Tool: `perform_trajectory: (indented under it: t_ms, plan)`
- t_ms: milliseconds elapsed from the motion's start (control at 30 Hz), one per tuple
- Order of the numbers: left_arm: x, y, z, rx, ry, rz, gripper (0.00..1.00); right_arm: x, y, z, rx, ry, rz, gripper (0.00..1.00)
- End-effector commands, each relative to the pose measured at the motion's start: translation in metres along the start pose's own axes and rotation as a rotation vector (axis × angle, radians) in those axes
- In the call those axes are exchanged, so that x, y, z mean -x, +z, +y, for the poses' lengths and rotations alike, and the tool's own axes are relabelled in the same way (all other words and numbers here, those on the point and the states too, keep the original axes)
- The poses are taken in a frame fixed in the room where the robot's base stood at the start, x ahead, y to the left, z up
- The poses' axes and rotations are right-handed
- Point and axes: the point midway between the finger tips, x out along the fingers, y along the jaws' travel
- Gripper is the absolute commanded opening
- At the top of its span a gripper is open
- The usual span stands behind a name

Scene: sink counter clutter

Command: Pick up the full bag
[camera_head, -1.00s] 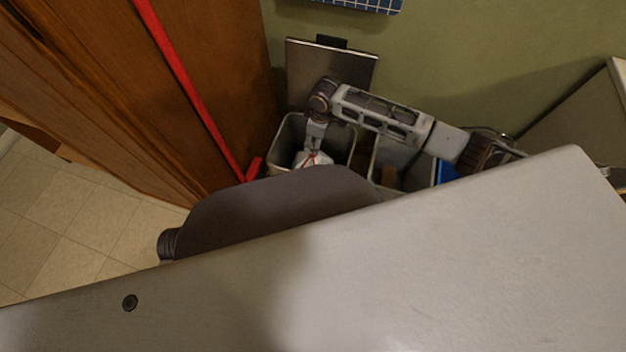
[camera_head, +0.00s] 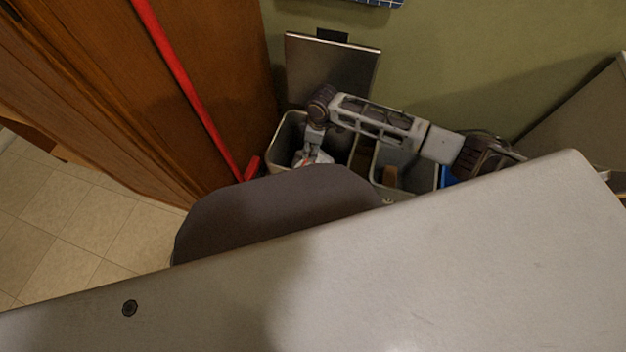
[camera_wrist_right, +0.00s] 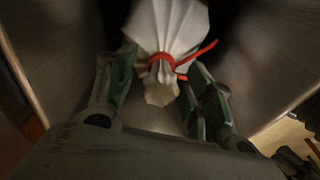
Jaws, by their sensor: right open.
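The full bag is white with a red tie around its gathered neck. In the right wrist view the bag (camera_wrist_right: 172,27) lies at the top middle, its neck between the fingers of my right gripper (camera_wrist_right: 160,85). The fingers stand apart on either side of the neck. In the head view only a small white part of the bag (camera_head: 299,160) shows in the left bin (camera_head: 275,147), with my right gripper (camera_head: 317,155) reaching down over it. My left gripper is not in view.
A second bin (camera_head: 376,165) stands to the right of the first, holding something brown. A red pole (camera_head: 188,84) leans by the wooden cabinet (camera_head: 215,60) on the left. A flat grey panel (camera_head: 330,70) stands behind the bins against the green wall.

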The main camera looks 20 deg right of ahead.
Motion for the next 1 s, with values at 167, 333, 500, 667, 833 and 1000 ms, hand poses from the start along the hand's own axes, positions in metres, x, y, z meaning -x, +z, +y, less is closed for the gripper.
perform_trajectory:
  t_ms: [167,333,500,667,833,1000]
  plan:
    - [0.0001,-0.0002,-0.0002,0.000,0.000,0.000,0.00,0.0002,-0.0002,-0.0001,0.000,0.000,0.000,0.52]
    - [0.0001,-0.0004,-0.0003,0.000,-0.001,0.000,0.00,0.0002,-0.0002,-0.0001,0.000,0.000,0.000,0.41]
    - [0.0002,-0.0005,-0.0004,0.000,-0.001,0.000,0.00,0.0002,-0.0002,-0.0002,0.000,0.000,0.000,0.19]
    - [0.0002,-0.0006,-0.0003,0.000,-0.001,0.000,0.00,0.0002,-0.0001,-0.0001,0.000,0.000,0.000,0.00]
    - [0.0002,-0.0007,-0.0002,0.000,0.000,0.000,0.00,0.0002,-0.0001,0.0000,0.000,0.000,0.000,0.00]
    - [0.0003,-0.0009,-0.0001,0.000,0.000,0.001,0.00,0.0002,-0.0001,0.0001,0.000,0.000,0.000,0.00]
